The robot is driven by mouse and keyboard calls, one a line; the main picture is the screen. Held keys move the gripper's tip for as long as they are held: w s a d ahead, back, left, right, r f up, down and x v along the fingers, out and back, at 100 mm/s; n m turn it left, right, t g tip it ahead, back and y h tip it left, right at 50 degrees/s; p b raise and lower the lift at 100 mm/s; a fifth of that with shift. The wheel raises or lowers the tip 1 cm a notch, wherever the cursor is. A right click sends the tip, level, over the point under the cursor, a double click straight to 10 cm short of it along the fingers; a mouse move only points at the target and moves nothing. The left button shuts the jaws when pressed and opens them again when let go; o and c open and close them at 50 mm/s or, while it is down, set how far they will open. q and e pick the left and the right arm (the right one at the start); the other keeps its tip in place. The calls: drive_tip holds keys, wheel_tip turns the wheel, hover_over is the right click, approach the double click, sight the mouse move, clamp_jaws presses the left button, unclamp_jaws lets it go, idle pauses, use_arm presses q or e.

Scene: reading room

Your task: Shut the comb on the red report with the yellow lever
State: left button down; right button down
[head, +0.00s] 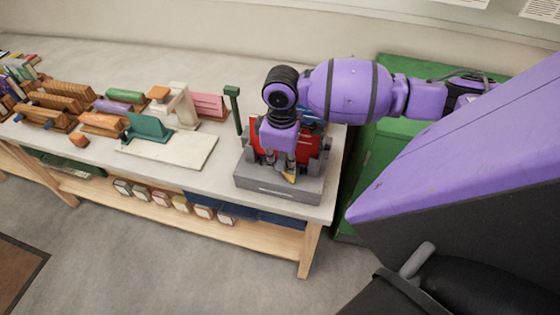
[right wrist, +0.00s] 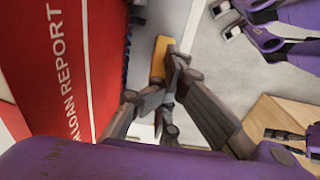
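The red report (head: 257,135) stands upright in a grey comb binding machine (head: 278,182) at the table's right end. It fills the left of the right wrist view as a red cover lettered "LOAN REPORT" (right wrist: 65,75). My right gripper (head: 281,162) reaches down in front of the report. In the right wrist view its fingers (right wrist: 170,78) come together at the lever and look shut on it, partly hiding it.
A dark green post (head: 233,108) stands just left of the machine. A pale board (head: 180,150), a teal stand (head: 148,130) and wooden racks (head: 65,95) lie farther left. A green cabinet (head: 370,160) stands beyond the table's right edge.

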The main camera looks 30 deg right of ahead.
use_arm(q)
drive_tip(key=shift+s+d+r, duration=0.1)
drive_tip(key=shift+s, duration=0.05)
use_arm(e)
drive_tip(key=shift+w+a+r, duration=0.3)
drive_tip(key=shift+w+a, duration=0.25)
drive_tip(key=shift+w, duration=0.1)
idle(0.9)
drive_tip(key=shift+w+a, duration=0.2)
use_arm(q)
drive_tip(key=shift+s+d, duration=0.1)
drive_tip(key=shift+s, duration=0.1)
use_arm(e)
drive_tip(key=shift+w+a+r, duration=0.1)
drive_tip(key=shift+w+a, duration=0.05)
drive_tip(key=shift+a, duration=0.05)
drive_tip(key=shift+w+r, duration=0.25)
drive_tip(key=shift+r, duration=0.7)
use_arm(q)
drive_tip(key=shift+w+a, duration=0.2)
drive_tip(key=shift+w, duration=0.15)
use_arm(e)
wheel_tip(320, 180, up, 7)
drive_tip(key=shift+r, duration=0.2)
drive_tip(key=shift+s, duration=0.1)
drive_tip(key=shift+a, duration=0.1)
